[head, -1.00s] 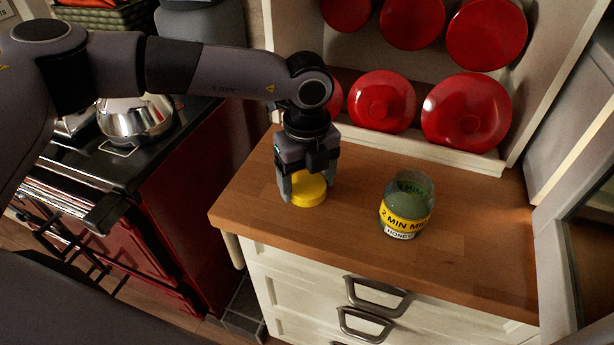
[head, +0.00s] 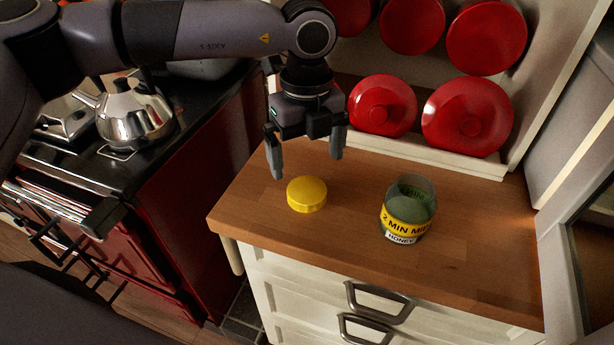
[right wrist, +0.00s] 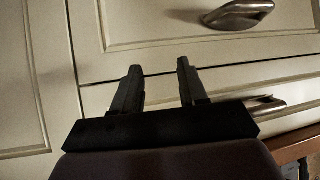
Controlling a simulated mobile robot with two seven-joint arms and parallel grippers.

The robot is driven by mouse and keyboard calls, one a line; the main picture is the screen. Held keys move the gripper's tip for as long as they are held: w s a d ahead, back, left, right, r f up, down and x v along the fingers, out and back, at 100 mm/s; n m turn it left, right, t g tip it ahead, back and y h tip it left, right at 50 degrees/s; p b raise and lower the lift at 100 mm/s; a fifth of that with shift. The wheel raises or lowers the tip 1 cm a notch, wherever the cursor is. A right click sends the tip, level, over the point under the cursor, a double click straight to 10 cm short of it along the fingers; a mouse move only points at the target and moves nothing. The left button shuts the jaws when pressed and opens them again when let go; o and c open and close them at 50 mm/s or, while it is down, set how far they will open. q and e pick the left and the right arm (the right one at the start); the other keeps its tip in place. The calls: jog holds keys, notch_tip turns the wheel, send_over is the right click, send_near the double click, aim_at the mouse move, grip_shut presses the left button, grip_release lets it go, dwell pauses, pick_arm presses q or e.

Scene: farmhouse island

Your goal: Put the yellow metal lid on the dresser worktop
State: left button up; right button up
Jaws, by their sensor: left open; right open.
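The yellow metal lid (head: 307,195) lies flat on the wooden dresser worktop (head: 355,186), left of a glass jar. My left gripper (head: 307,165) is open and empty above and slightly behind the lid, its fingers pointing down and apart from it. My right gripper (right wrist: 156,75) shows in the right wrist view, open and empty, in front of the cream drawer fronts.
A glass jar (head: 408,212) with a yellow and white honey label stands open on the worktop. Red plates (head: 467,116) stand on the rack behind. A red stove with a kettle (head: 133,112) is at left. The worktop's front right is clear.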

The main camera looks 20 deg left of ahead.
pick_arm(q)
notch_tip(320, 180, up, 5)
jog(key=shift+r, duration=0.1)
jog(key=shift+s, duration=0.1)
dwell(0.5)
